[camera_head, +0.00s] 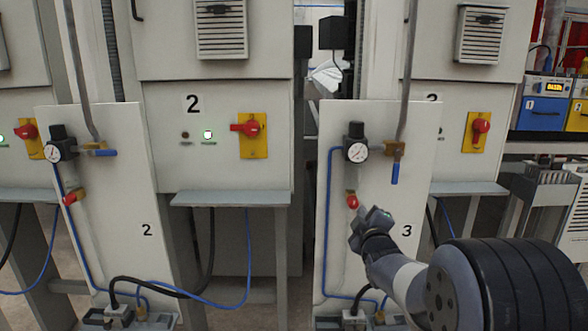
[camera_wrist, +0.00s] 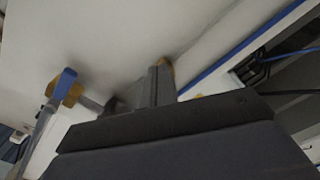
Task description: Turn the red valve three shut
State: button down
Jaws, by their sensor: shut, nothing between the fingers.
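The red valve (camera_head: 352,201) of panel three (camera_head: 385,262) is on the left half of that white panel, below the round gauge. Only a small red part of its handle shows, so I cannot tell its angle. My gripper (camera_head: 362,212) is shut and empty, close by at the lower right of the red handle; I cannot tell whether they touch. In the wrist view the gripper (camera_wrist: 140,92) is near the panel face. A bit of brass fitting (camera_wrist: 167,70) shows behind a finger, and no red handle is visible there.
A gauge (camera_head: 356,150) and a valve with a blue handle (camera_head: 395,173) pointing down sit above. The blue handle (camera_wrist: 67,82) also shows in the wrist view. A blue hose (camera_head: 328,225) runs down the panel's left side. Panel two (camera_head: 125,215) stands left.

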jog(key=s+b, duration=0.3)
jog(key=s, duration=0.3)
jog(key=shift+d, duration=0.15)
jog(key=shift+s+f, duration=0.1)
